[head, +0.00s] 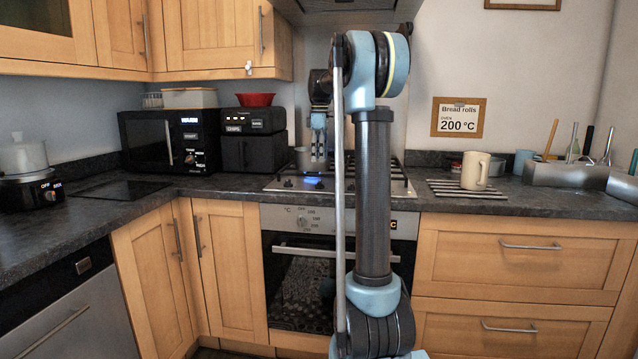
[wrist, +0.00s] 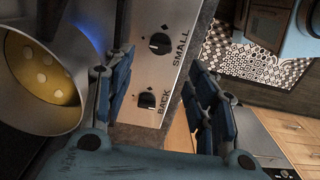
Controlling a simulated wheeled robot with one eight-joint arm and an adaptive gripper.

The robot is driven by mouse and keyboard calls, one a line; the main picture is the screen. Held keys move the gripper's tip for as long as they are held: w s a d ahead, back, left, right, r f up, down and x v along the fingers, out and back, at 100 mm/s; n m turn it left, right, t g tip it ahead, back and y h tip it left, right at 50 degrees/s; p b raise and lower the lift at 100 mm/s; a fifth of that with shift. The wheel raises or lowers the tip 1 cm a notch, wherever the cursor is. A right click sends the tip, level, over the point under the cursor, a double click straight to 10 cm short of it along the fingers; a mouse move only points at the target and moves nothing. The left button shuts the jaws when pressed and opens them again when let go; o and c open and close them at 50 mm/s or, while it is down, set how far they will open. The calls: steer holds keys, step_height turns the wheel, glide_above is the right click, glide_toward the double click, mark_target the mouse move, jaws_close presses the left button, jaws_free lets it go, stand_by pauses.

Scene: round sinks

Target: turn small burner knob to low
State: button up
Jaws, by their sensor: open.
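The small burner knob (wrist: 159,43) is a dark round knob on the steel hob panel, beside the printed word SMALL, in the upper middle of the wrist view. Its exact setting is hard to read. A second knob (wrist: 150,101) labelled BACK lies below it in that view. My gripper (wrist: 160,82) is open, with one blue finger on each side of the panel strip. Nothing shows between the fingers except the panel and knobs beneath. In the head view my gripper (head: 319,150) points down over the hob (head: 285,184); my arm hides part of the hob.
A pot (wrist: 38,75) with yellow contents stands close to the left finger in the wrist view. A black microwave (head: 150,140) is at the left. The oven (head: 295,270) is below.

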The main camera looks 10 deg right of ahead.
mark_target(320, 185)
step_height(320, 185, down, 10)
steer(key=shift+f, duration=0.1)
stand_by(0.4)
steer(key=c, duration=1)
